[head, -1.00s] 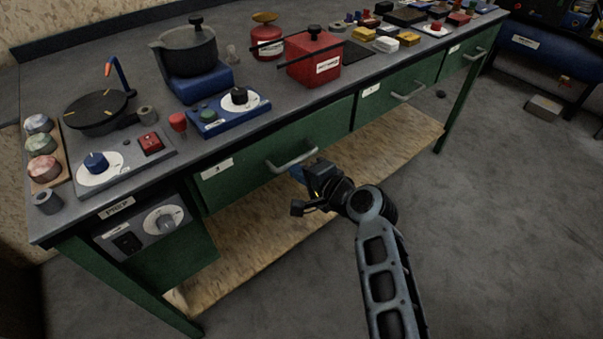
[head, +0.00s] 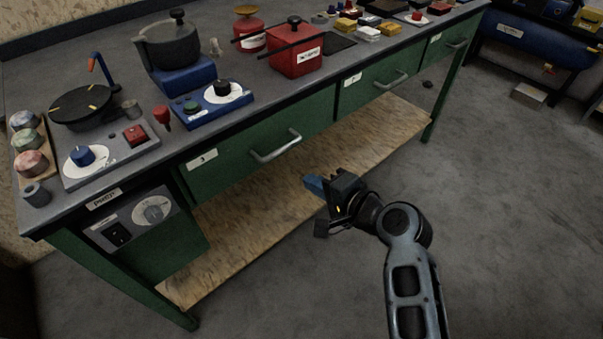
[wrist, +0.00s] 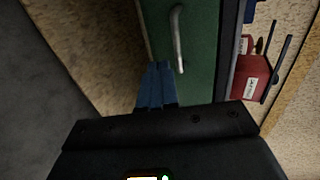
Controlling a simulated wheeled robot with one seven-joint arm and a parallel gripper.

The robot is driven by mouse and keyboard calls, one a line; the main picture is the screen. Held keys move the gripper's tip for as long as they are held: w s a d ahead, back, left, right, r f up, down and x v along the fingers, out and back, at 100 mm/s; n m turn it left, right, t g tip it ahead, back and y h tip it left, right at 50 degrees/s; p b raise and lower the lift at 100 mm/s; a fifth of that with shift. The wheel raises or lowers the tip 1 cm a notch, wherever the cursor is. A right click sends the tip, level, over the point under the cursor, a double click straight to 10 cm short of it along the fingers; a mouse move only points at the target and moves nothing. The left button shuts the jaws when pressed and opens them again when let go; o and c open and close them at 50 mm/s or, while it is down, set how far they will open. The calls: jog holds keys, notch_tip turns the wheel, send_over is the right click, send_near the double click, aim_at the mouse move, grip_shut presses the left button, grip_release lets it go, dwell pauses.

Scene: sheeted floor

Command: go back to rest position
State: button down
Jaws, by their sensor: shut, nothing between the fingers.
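My gripper (head: 312,184) is in the head view, in front of the green bench and below the left drawer's handle. Its blue fingers are shut with nothing between them and point toward the bench. In the wrist view the fingers (wrist: 155,86) are together, apart from the drawer handle (wrist: 178,40). The green left drawer (head: 262,150) looks shut, and its handle (head: 276,147) is clear of the gripper.
The bench top (head: 215,150) holds a grey pot (head: 168,47), a red box-shaped pot (head: 296,62), a black pan (head: 80,105) and control panels. A wooden lower shelf (head: 235,225) is under the drawers. Open grey floor (head: 500,200) lies to the right.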

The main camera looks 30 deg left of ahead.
jog(key=shift+v, duration=1.5)
jog(key=s+d+f+m+t+h+p, duration=0.1)
jog(key=s+d+f+t+h, duration=0.25)
jog(key=s+d, duration=0.7)
jog(key=s+d+f+t+h, duration=0.35)
jog(key=s+d, duration=0.35)
jog(key=d, duration=0.7)
jog(key=s+d+r+n+t+h, duration=0.1)
jog(key=s+d+r+n+h, duration=0.1)
jog(key=s+d+r, duration=0.4)
jog(key=s+d+r+n+t+h+p, duration=0.1)
jog(key=s+d+r, duration=0.5)
jog(key=s+r, duration=0.6)
jog(key=s+n+t+h, duration=0.1)
jog(key=n+h, duration=0.1)
jog(key=h, duration=0.1)
jog(key=shift+s+r, duration=0.2)
jog(key=shift+s, duration=0.1)
jog(key=shift+d, duration=0.1)
